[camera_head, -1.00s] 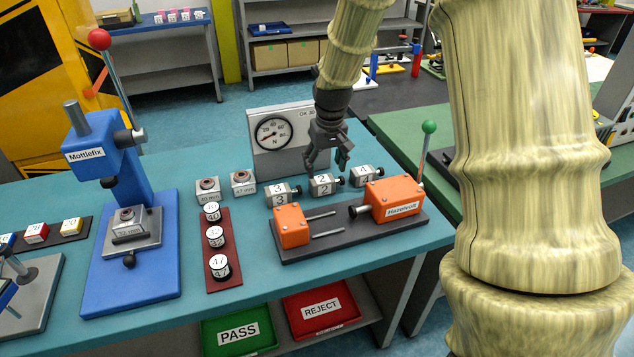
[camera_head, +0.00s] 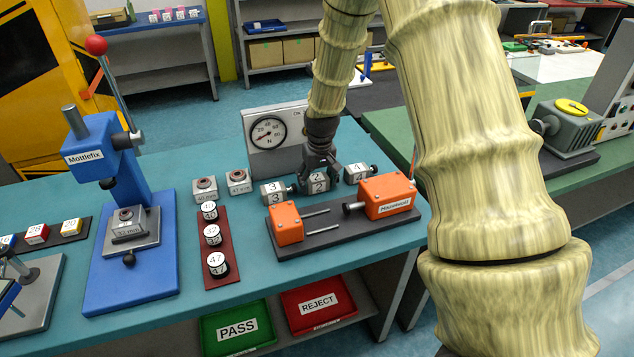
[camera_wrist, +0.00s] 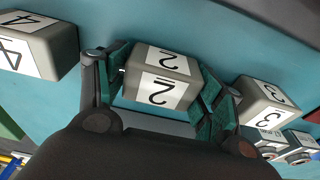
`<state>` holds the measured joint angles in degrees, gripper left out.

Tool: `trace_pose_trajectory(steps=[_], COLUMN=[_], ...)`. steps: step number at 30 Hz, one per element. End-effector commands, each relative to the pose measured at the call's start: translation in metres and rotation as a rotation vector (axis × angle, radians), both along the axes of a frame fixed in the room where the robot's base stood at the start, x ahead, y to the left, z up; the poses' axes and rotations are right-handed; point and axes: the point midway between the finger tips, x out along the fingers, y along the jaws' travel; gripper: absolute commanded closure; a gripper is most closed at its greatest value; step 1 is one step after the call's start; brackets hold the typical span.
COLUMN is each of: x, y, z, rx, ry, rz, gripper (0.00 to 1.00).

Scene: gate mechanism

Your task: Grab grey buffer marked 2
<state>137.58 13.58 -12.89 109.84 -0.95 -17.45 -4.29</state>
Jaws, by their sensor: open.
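The grey buffer marked 2 (camera_head: 318,182) sits on the teal table behind the orange fixture. It also shows in the wrist view (camera_wrist: 163,77), with its two white number labels facing the camera. My gripper (camera_head: 317,176) is down over it. In the wrist view my gripper (camera_wrist: 160,85) is open, with one teal-padded finger on each side of the buffer. The left finger looks very near the buffer; I cannot tell whether either finger touches it.
The buffer marked 3 (camera_head: 273,192) stands left of my gripper and the buffer marked 4 (camera_head: 357,173) right. The orange fixture (camera_head: 388,195) on its dark base is just in front. A dial gauge panel (camera_head: 268,133) stands behind. Red and green trays lie below.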

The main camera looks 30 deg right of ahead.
Motion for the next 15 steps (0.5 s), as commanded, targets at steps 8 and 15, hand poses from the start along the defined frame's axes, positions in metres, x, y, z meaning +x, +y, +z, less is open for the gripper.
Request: trace_pose_trajectory(steps=[8,15], x=[0.0000,0.0003], y=[0.0000,-0.0001], z=[-0.0006,0.0000], rx=[0.000,0.000], ry=[0.000,-0.001], rz=[0.000,0.000], gripper=[0.39,0.71])
